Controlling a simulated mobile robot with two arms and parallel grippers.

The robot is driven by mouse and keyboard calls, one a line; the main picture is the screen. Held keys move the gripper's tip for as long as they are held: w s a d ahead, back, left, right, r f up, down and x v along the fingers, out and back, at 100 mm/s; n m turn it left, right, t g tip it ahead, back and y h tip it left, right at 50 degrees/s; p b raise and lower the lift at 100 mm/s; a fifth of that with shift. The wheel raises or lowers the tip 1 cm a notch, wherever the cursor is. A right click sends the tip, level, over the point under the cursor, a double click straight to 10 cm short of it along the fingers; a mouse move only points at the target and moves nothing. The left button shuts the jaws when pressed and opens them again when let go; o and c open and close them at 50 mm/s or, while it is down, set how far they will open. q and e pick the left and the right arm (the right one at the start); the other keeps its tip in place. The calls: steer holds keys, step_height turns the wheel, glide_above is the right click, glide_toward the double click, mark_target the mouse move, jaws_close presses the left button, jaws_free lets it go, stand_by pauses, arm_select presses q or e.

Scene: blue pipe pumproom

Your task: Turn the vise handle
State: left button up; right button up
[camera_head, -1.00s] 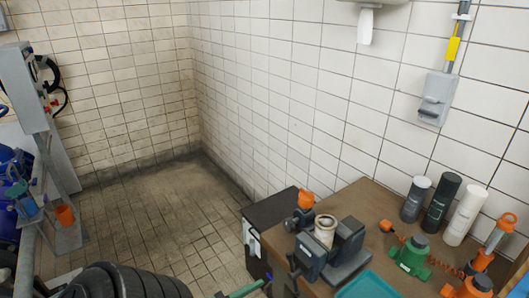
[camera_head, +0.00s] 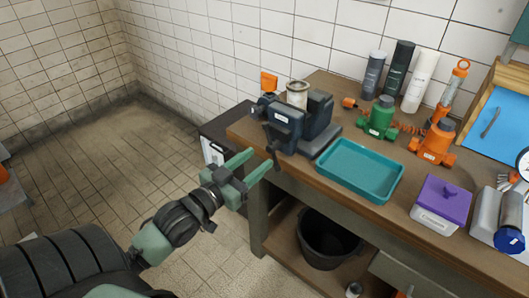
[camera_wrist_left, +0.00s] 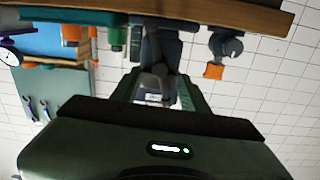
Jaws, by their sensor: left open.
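The dark blue-grey vise (camera_head: 290,128) sits at the left front corner of the wooden workbench, with a white cylindrical part (camera_head: 297,93) at its jaws. Its dark handle (camera_head: 274,148) hangs at the front face, over the bench edge. My left gripper (camera_head: 252,164) is open, its two green fingers pointing toward the handle from just in front of the bench. I cannot tell whether a finger touches it. In the left wrist view the picture is upside down; the vise (camera_wrist_left: 160,50) and handle (camera_wrist_left: 155,78) appear between the spread fingers. My right gripper is not in view.
The workbench (camera_head: 330,190) carries a teal tray (camera_head: 360,170), a green valve (camera_head: 380,118), an orange valve (camera_head: 433,142), a purple-lidded box (camera_head: 441,204) and several bottles. A black bucket (camera_head: 328,240) stands on the lower shelf.

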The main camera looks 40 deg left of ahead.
mark_target(269, 150)
arm_select(q)
steer(key=shift+w+d, duration=0.15)
steer(key=shift+w, duration=1.15)
steer(key=shift+w+d, duration=0.1)
steer(key=shift+w, duration=1.15)
jaws_close()
